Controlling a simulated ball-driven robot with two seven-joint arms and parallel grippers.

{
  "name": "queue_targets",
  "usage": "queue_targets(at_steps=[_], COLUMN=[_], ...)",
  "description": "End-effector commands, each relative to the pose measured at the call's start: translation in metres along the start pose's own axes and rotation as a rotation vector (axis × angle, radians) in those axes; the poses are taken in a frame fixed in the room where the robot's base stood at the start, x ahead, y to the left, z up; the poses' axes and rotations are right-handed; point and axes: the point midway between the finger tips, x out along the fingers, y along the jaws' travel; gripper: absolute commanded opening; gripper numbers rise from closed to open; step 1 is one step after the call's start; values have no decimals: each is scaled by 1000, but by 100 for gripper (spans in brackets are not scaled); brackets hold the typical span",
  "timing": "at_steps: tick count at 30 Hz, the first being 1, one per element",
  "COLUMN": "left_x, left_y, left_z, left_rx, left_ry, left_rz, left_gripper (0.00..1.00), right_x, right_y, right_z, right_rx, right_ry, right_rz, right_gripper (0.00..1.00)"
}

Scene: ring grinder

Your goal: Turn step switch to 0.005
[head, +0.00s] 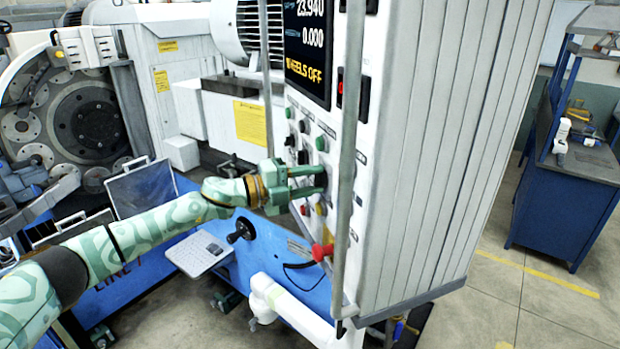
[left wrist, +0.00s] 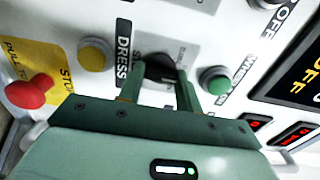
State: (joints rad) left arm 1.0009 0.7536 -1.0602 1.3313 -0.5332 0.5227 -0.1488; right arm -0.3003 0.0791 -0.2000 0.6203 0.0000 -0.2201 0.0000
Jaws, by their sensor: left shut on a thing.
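My left gripper (head: 322,180) reaches in from the left to the white control panel (head: 352,150). Its fingers hide the switch there in the head view. In the left wrist view, the gripper (left wrist: 158,84) has its fingers on either side of a black rotary knob (left wrist: 160,67), apparently the step switch, and is shut on it. The knob sits between the DRESS label (left wrist: 124,55) and a green button (left wrist: 213,80). The fingers partly cover the knob and its markings, so I cannot read its setting. My right gripper is not in view.
A yellow button (left wrist: 95,54) and a red stop button (left wrist: 30,92) are near the knob. A display (head: 307,45) reads 23.940, 0.000 and WHEELS OFF. A vertical grey rail (head: 345,160) stands before the panel. A blue workbench (head: 570,190) is at right.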

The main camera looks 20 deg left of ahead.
Motion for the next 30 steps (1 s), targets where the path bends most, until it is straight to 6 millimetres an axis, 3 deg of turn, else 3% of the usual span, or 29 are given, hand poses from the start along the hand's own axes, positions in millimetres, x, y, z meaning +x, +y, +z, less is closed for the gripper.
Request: queue_targets(at_steps=[8, 9, 11, 22, 26, 30], left_x=[0, 0, 0, -8, -32, -70], left_y=[2, 2, 2, 2, 4, 7], left_z=[0, 0, 0, 0, 1, 1], left_rx=[-1, -1, 0, 1, 4, 1], left_ry=[0, 0, 0, -1, -2, -3], left_rz=[3, 3, 2, 1, 2, 4], left_gripper=[12, 46, 56, 56, 56, 56], right_x=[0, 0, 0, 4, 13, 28], right_y=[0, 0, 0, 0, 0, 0], right_z=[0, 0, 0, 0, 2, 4], right_rx=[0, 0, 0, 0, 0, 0], right_ry=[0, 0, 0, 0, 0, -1], right_rz=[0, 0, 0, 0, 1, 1], right_gripper=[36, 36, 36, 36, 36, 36])
